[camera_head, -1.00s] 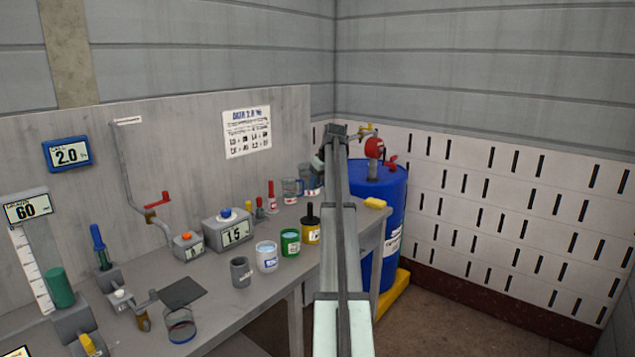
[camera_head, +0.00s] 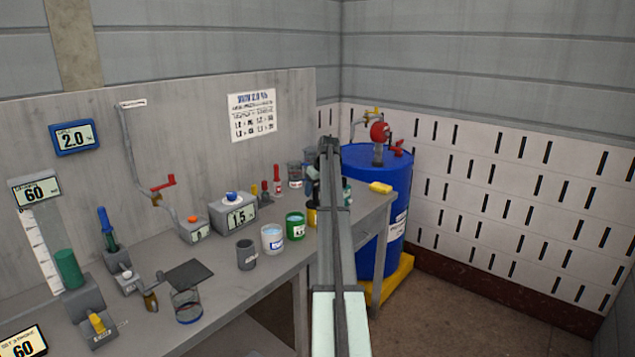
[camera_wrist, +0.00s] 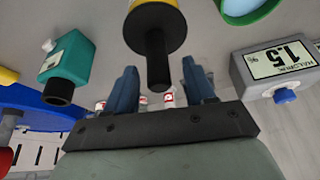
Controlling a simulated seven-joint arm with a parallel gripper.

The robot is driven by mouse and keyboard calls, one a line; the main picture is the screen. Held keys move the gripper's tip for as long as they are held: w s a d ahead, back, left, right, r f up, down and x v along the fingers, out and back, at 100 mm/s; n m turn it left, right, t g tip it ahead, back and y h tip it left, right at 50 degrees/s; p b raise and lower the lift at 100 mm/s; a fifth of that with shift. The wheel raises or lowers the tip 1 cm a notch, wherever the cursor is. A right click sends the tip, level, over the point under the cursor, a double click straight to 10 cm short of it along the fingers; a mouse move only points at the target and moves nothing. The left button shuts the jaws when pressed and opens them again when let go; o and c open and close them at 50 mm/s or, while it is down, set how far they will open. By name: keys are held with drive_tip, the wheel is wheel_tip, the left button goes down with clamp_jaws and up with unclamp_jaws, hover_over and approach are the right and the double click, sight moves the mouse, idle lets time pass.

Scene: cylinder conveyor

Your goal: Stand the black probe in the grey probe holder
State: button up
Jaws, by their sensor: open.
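The black probe (camera_wrist: 157,62) rises from a yellow pot (camera_head: 311,218), its handle pointing toward my gripper in the wrist view. A grey cup (camera_head: 246,257), which looks like the probe holder, stands on the bench left of the pots, with a dark open top. It is not in the wrist view.
A white pot (camera_head: 272,240) and a green pot (camera_head: 295,226) stand between the grey cup and the yellow pot. A grey box reading 1.5 (camera_head: 234,213) is behind. A teal bottle (camera_wrist: 69,58) is near my gripper. A blue drum (camera_head: 376,215) stands beyond the bench's right end.

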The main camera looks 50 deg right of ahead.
drive_tip(key=shift+x, duration=0.9)
drive_tip(key=shift+c, duration=0.2)
clamp_jaws()
